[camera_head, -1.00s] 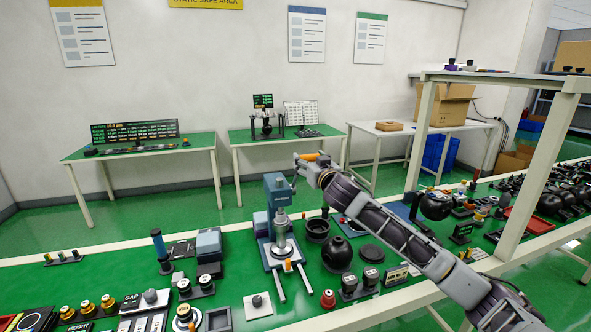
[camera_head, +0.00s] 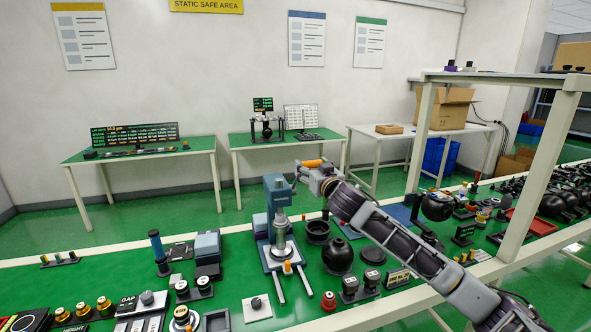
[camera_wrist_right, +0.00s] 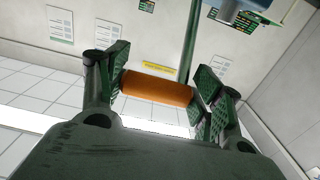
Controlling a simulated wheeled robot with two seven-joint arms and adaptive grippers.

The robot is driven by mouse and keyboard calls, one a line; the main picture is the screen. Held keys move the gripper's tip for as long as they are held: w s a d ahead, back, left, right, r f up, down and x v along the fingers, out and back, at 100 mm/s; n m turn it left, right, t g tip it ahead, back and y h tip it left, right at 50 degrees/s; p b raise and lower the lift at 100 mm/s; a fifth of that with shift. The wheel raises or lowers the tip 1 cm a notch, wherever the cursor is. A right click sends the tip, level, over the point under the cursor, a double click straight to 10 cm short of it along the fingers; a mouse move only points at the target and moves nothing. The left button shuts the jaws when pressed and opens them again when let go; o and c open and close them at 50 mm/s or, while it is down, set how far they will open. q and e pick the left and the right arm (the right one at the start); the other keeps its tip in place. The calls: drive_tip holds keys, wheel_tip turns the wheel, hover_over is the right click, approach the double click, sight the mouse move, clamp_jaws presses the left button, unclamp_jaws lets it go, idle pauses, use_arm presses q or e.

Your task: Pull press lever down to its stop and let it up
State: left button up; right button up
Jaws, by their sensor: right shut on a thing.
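The press (camera_head: 276,222) is blue-grey with a metal column and stands on the green bench, left of my right arm. Its lever's orange grip (camera_head: 312,163) is up near the height of the press head. My right gripper (camera_head: 314,170) is shut on this grip, which lies crosswise between the two ridged finger pads in the right wrist view (camera_wrist_right: 157,88). The blue press head (camera_wrist_right: 250,5) shows at the top edge there. The lever rod is mostly hidden by the gripper in the head view. My left gripper is not in view.
A dark sphere (camera_head: 337,257) and a dark round pot (camera_head: 317,231) stand right of the press, below my arm. A blue-grey block (camera_head: 207,247) and a dark post with a blue top (camera_head: 158,250) stand to its left. A white shelf frame (camera_head: 541,160) rises at the right.

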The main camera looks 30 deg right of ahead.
use_arm(q)
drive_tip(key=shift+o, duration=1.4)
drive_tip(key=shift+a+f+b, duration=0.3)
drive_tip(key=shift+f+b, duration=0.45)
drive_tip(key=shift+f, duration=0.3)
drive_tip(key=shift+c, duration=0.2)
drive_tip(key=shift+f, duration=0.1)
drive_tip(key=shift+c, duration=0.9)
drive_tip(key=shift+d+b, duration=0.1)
drive_tip(key=shift+b, duration=0.2)
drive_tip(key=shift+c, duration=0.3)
use_arm(e)
drive_tip(key=s+f, duration=0.1)
drive_tip(key=f, duration=0.1)
drive_tip(key=shift+s+a+f, duration=0.15)
drive_tip(key=shift+s+f, duration=0.2)
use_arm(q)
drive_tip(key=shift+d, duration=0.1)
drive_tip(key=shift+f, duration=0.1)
